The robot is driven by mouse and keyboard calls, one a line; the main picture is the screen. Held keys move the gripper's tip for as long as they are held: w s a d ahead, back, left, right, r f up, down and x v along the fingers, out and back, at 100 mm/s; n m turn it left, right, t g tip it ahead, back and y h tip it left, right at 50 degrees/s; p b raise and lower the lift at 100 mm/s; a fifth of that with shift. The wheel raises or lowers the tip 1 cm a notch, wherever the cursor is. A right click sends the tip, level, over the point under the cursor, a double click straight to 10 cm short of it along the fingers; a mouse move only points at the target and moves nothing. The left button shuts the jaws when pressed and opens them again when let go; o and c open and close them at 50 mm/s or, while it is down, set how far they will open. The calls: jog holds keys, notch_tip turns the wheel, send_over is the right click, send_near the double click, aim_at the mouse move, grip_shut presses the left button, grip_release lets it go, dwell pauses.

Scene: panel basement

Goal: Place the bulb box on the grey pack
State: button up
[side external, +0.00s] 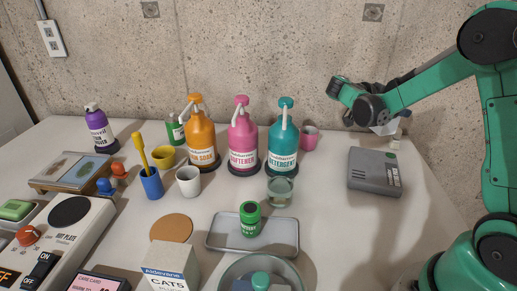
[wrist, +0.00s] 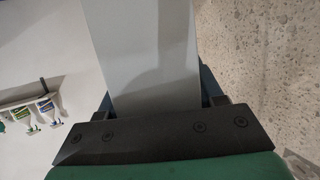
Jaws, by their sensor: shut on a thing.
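My gripper (side external: 382,117) is at the back right in the side view, close to the wall and above the table behind the grey pack. It is shut on a pale box, taken as the bulb box (side external: 385,129), mostly hidden by the jaws there. In the wrist view the bulb box (wrist: 150,60) is a plain pale face between the fingers, with no print visible. The grey pack (side external: 372,170) lies flat on the right of the table, with nothing on its top.
A small pale item (side external: 396,141) shows just below the gripper; I cannot tell whether it is separate. A pink mug (side external: 309,138) and the teal detergent bottle (side external: 283,145) stand left of the pack. A glass (side external: 280,190) and a tray (side external: 222,236) are farther left. Table right of the pack is clear.

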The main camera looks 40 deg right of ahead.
notch_tip(320, 180, down, 8)
jog(key=shift+f, duration=0.1)
dwell(0.4)
jog(key=o, duration=1.3)
jog(key=shift+c, duration=0.2)
